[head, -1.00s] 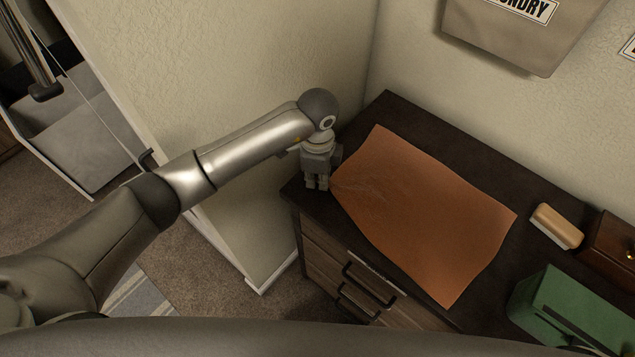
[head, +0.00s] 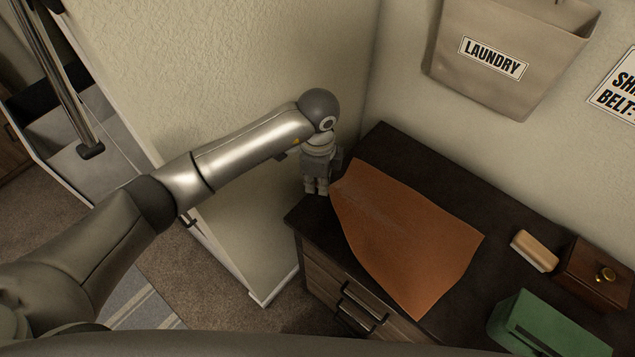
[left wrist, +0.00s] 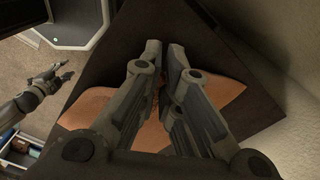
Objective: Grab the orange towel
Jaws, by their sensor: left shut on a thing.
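The orange towel (head: 410,240) lies over the dark dresser top, spread toward the right. Its left end narrows to my left gripper (head: 316,188), which is shut on it at the dresser's left corner. That end looks raised off the top. In the left wrist view, the towel (left wrist: 222,92) shows on both sides of my left gripper's fingers (left wrist: 164,52), which hide its gripped part. At the left of that view is another arm of mine, with its small gripper (left wrist: 60,72) over the floor; its opening is unclear.
On the dresser (head: 392,150), a tan brush-like block (head: 534,250), a brown box with a knob (head: 595,272) and a green box (head: 540,325) stand right of the towel. A laundry bag (head: 510,60) hangs on the wall. A wall panel (head: 225,110) stands behind my left arm.

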